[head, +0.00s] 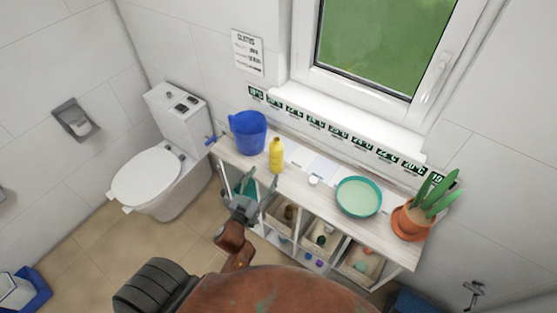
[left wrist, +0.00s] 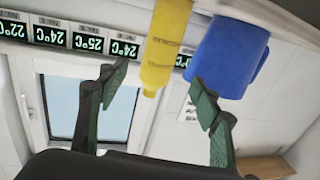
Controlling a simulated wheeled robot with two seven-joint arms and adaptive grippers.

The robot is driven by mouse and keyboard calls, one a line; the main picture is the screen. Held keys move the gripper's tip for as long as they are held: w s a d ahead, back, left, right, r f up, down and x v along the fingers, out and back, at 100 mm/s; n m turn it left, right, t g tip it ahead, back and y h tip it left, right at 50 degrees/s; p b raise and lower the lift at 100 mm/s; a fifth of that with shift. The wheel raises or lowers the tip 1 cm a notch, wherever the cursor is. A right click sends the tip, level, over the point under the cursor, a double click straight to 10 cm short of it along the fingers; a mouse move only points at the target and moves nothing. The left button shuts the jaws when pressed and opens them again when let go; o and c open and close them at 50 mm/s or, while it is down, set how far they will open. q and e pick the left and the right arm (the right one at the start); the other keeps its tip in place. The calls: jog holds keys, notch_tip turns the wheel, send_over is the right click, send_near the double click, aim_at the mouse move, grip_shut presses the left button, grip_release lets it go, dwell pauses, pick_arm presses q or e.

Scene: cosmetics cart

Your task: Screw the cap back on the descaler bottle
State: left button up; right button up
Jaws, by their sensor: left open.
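The yellow descaler bottle (head: 276,157) stands upright on the cart top (head: 390,237), right of the blue bucket. Its top looks yellow and bare. A small round white thing (head: 313,181), which looks like the cap, lies on the cart top to the right of the bottle. My left gripper (head: 255,190) is open and empty, in front of the cart near the bottle. In the left wrist view, which is upside down, the bottle (left wrist: 166,40) shows beyond and between the open fingers (left wrist: 160,78), apart from them. My right gripper is not in view.
A blue bucket (head: 249,132) stands left of the bottle. A teal-rimmed dish (head: 358,197) and a potted plant (head: 411,220) stand farther right. White sheets (head: 311,162) lie at the back. Bins (head: 321,237) fill the lower shelf. A toilet (head: 150,178) stands left.

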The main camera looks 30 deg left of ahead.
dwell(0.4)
pick_arm(q)
jog(key=shift+s+a+f, duration=0.15)
jog(key=shift+a, duration=0.15)
jog(key=c, duration=0.3)
jog(key=s+a+f+g, duration=0.1)
jog(key=s+a+f+n+g+y, duration=0.1)
jog(key=a, duration=0.1)
jog(key=shift+y, duration=0.3)
jog(key=shift+c, duration=0.5)
jog(key=s+d+f+m+g+h, duration=0.2)
jog(key=s+f+g, duration=0.9)
jog(key=s+f, duration=0.45)
jog(key=s+d+f+m+g+h, duration=0.15)
jog(key=s+f, duration=0.25)
jog(key=f, duration=0.7)
jog(key=s+d+f+n+g, duration=0.15)
jog(key=s+f, duration=0.25)
jog(key=f, duration=0.7)
jog(key=s+f+m, duration=0.1)
jog(key=s+f, duration=1.9)
jog(key=f, duration=0.1)
jog(key=shift+s+d+f+m+g, duration=0.25)
jog(key=shift+d+f+m+g, duration=0.15)
jog(key=shift+d, duration=0.05)
